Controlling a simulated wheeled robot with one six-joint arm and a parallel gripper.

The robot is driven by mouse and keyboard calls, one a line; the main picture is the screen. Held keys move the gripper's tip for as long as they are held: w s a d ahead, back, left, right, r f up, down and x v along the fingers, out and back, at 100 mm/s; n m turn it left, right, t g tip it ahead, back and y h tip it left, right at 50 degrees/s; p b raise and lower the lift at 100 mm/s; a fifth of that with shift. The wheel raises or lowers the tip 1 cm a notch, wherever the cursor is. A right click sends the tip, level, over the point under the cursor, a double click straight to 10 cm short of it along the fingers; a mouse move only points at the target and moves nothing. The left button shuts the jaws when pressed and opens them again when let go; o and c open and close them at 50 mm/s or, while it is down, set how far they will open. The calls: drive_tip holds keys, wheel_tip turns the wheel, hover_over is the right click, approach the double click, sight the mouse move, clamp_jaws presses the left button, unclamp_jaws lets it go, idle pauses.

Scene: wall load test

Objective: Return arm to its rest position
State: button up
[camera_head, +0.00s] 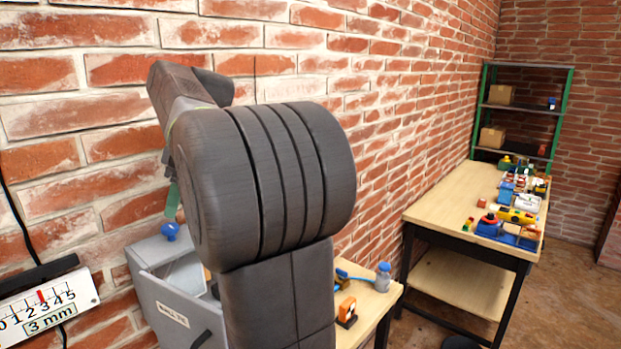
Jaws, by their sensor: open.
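My dark grey arm (285,190) fills the middle of the view, bent, with a thick ridged joint in front of the brick wall. Its upper part (185,85) reaches back towards the wall at the upper left. My gripper cannot be made out; the arm's thick joint hides what lies behind it. A narrow green strip (172,198) shows at the left edge of the joint, and I cannot tell what it belongs to.
A grey box (165,300) with a blue knob (170,231) stands behind my arm at lower left. A white gauge (45,307) marked "3 mm" is at far left.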

sight(170, 227)
drive_tip(key=x, duration=0.5)
drive_tip(key=shift+f, duration=0.25)
drive_tip(key=shift+a+f+m, duration=0.1)
drive_tip(key=shift+f+m, duration=0.05)
drive_tip(key=shift+m, duration=0.15)
drive_tip(key=shift+s+m+t+b, duration=0.15)
drive_tip(key=shift+m+t+b, duration=0.35)
drive_tip(key=shift+m+b, duration=0.5)
drive_tip(key=m+t+b, duration=0.1)
drive_tip(key=m+b, duration=0.1)
drive_tip(key=m+t+b, duration=0.1)
drive_tip(key=m+b, duration=0.1)
drive_tip(key=m, duration=0.1)
drive_tip(key=shift+s+h+b, duration=0.15)
drive_tip(key=shift+h+b, duration=0.2)
drive_tip(key=shift+h, duration=0.05)
drive_tip(key=p+v, duration=0.1)
drive_tip(key=v, duration=1.3)
drive_tip(key=shift+m, duration=0.3)
drive_tip(key=shift+a, duration=0.1)
